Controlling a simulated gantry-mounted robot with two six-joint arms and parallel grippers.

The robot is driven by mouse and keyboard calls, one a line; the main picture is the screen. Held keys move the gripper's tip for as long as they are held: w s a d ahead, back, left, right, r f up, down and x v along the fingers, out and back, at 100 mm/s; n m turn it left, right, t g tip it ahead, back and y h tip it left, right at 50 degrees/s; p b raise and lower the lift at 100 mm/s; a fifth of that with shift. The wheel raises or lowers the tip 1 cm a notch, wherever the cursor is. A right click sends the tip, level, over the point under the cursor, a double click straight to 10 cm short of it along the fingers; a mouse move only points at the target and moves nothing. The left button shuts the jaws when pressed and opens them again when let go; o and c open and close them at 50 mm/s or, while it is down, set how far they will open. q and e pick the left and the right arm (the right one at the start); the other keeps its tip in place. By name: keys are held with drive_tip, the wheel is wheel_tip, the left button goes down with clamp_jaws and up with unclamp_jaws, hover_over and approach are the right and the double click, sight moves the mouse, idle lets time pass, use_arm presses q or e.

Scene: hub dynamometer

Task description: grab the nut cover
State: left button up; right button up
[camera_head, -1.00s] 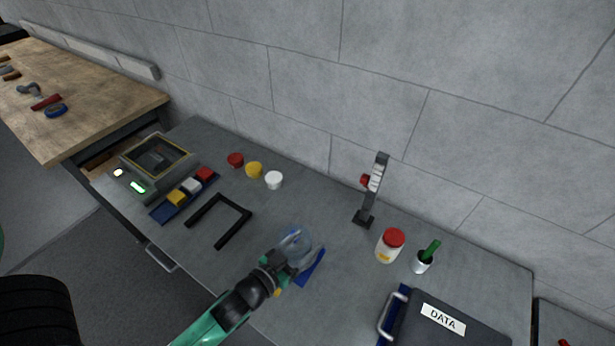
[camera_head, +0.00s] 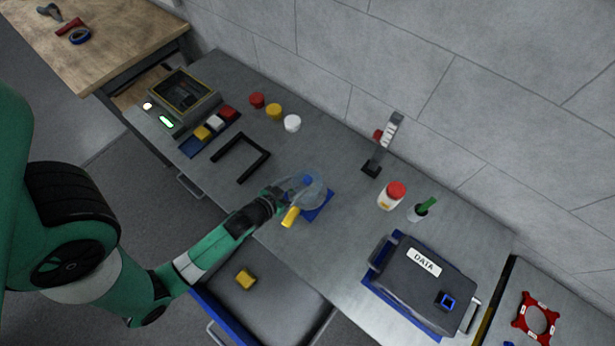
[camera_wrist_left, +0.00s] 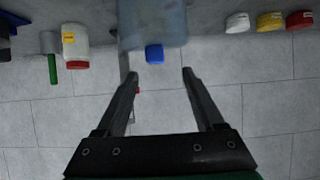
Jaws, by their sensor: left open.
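A clear, see-through cover (camera_head: 317,190) with a blue knob (camera_head: 308,180) stands on a blue mat (camera_head: 322,207) on the grey bench; I take it to be the nut cover. In the left wrist view the cover (camera_wrist_left: 152,25) is at the top, with its blue knob (camera_wrist_left: 154,54) pointing toward my fingers. My left gripper (camera_head: 284,193) is beside the cover in the head view. In the left wrist view its two fingers (camera_wrist_left: 161,74) are apart and empty, with the knob just beyond the gap between the tips. My right gripper is not in view.
A yellow cylinder (camera_head: 290,217) is close by the gripper. Behind are a white red-lidded jar (camera_head: 391,196), a stand (camera_head: 384,146) and white, yellow and red caps (camera_head: 274,111). A black frame (camera_head: 240,157) lies left; a DATA case (camera_head: 421,281) is right. A drawer (camera_head: 290,290) holds a yellow block.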

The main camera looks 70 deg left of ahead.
sight(306, 180)
use_arm(q)
drive_tip(key=x, duration=0.3)
drive_tip(key=b+x, duration=0.1)
drive_tip(key=x, duration=0.1)
drive_tip(key=shift+w+d+f, duration=0.15)
drive_tip(key=shift+w+d, duration=0.05)
drive_tip(key=shift+d, duration=0.05)
clamp_jaws()
